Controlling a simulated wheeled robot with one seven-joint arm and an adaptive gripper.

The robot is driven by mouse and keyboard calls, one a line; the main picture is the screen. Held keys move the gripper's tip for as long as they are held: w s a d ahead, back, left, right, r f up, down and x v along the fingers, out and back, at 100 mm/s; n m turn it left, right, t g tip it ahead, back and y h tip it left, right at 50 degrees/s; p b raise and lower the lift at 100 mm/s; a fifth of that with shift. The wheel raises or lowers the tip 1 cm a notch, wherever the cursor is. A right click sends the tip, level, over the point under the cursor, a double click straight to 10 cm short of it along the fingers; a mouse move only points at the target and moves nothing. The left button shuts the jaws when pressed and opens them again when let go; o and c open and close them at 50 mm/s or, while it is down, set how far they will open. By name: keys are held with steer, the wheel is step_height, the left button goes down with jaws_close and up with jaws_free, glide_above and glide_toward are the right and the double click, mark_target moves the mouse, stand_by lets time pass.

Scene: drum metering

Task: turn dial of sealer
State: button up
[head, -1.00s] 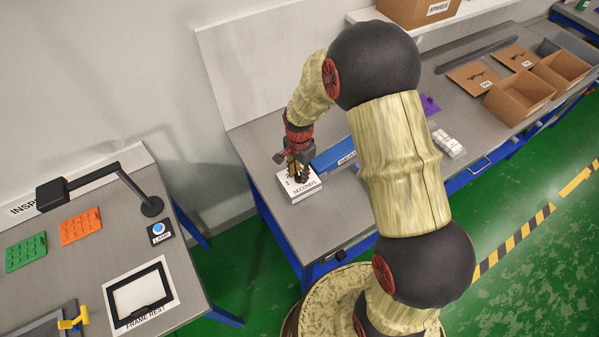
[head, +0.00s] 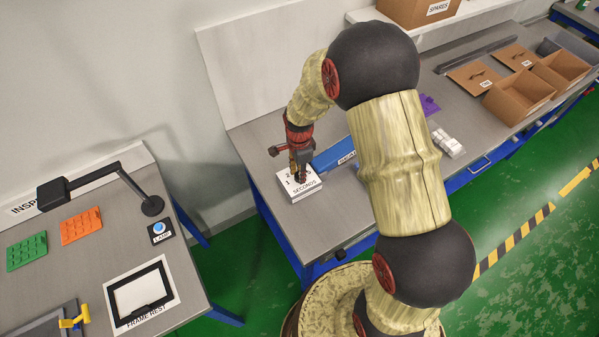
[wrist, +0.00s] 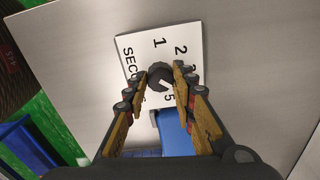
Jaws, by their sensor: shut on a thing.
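The sealer's white dial plate (head: 311,188), marked SECONDS with numbers, lies on the grey bench beside the blue sealer body (head: 334,157). My gripper (head: 300,178) points down over the plate. In the wrist view, the dark round dial (wrist: 160,73) stands on the plate (wrist: 142,37) between the fingertips of my gripper (wrist: 158,86). The fingers are shut on the dial. The numbers 1, 2 and 5 show around it; others are partly covered by the fingers. The dial is hidden by my gripper in the head view.
The inspection table (head: 185,285) stands at the left, with a lamp and a frame rest. Cardboard boxes (head: 519,96) and small white items (head: 448,144) lie farther right on the bench. The bench is clear in front of the dial plate.

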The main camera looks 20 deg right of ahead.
steer(key=o, duration=1)
steer(key=shift+o, duration=0.8)
steer(key=shift+r, duration=0.15)
step_height(320, 180, up, 12)
